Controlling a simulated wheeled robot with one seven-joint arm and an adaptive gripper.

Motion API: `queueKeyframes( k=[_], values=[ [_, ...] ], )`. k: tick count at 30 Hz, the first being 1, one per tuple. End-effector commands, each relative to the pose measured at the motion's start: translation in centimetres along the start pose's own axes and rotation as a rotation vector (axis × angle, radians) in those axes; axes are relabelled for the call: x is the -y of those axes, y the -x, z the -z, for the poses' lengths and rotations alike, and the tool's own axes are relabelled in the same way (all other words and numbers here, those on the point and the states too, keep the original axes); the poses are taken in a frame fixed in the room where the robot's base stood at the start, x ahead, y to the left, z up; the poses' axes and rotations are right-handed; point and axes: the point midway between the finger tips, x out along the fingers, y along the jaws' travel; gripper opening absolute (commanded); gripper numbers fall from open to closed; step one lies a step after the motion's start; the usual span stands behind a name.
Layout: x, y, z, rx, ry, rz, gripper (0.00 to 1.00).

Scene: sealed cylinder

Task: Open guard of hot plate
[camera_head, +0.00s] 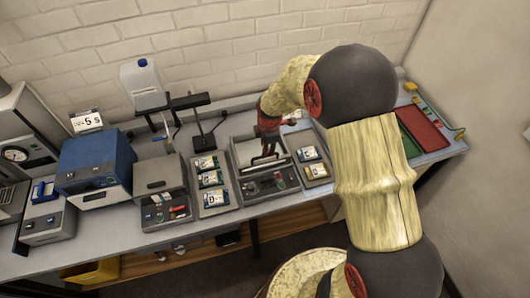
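The apparent hot plate (264,184) is a grey box on the bench, right of centre, with a light flat top and a dark front panel with small knobs or buttons. A dark bar-like shape crosses its top; I cannot tell whether this is the guard or my fingers. My gripper (266,150) is red and dark, and reaches down from above over this box. Whether it touches the guard is too small to tell. My arm comes in from the right and hides part of the bench behind it.
Panels with cards (211,183) and (313,167) flank the box. Further left stand a grey device (162,190), a blue device (97,165) and a white jug (142,83). Red and green trays (422,128) lie at the right. A brick wall closes the back.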

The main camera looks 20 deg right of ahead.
Motion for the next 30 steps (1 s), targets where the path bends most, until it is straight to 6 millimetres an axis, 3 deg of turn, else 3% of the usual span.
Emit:
queueKeyframes(
  k=[6, 12, 22, 30],
  values=[
    [0.1, -3.4, 0.0, 0.0, -0.001, 0.003, 0.28],
    [0.0, -5.1, 0.0, 0.0, -0.002, 0.001, 0.28],
    [0.0, -5.5, 0.0, 0.0, -0.002, 0.0, 0.27],
    [0.0, -5.5, 0.0, 0.0, -0.002, 0.0, 0.12]
  ],
)
